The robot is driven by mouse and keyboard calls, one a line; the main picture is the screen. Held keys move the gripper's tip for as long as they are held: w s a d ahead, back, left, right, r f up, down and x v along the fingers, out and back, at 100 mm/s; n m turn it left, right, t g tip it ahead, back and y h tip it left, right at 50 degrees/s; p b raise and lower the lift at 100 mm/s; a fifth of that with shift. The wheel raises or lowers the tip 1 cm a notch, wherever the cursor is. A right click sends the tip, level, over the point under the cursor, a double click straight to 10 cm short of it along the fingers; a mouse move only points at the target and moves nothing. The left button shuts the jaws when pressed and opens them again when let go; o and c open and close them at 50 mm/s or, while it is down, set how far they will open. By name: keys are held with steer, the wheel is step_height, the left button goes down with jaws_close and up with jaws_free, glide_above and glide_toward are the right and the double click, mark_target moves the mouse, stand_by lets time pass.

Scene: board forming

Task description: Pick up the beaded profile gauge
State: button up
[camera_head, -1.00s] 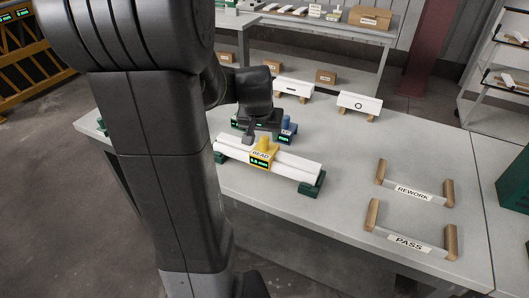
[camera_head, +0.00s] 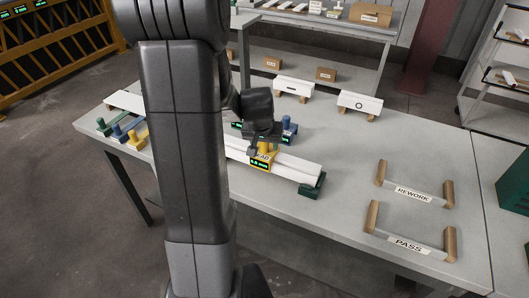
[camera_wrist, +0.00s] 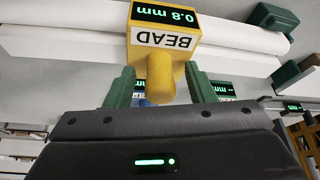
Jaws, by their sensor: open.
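The beaded profile gauge (camera_head: 261,161) is a yellow block with a BEAD label, a green 0.8 mm display and a yellow knob on top. It sits on the long white board (camera_head: 290,168), which rests on green supports. In the wrist view the gauge (camera_wrist: 165,38) is upside down at top centre. My gripper (camera_wrist: 163,88) is open, its green fingers on either side of the yellow knob. A gap seems to show on each side, but contact is hard to judge. In the head view my gripper (camera_head: 257,146) is right at the gauge and partly covers it.
A blue gauge (camera_head: 289,130) with a display stands just behind. REWORK (camera_head: 413,193) and PASS (camera_head: 408,244) racks with wooden ends stand at the right. The table between is clear.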

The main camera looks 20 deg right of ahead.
jaws_close()
step_height(320, 180, up, 10)
steer(key=shift+r+b, duration=0.1)
steer(key=shift+b, duration=0.35)
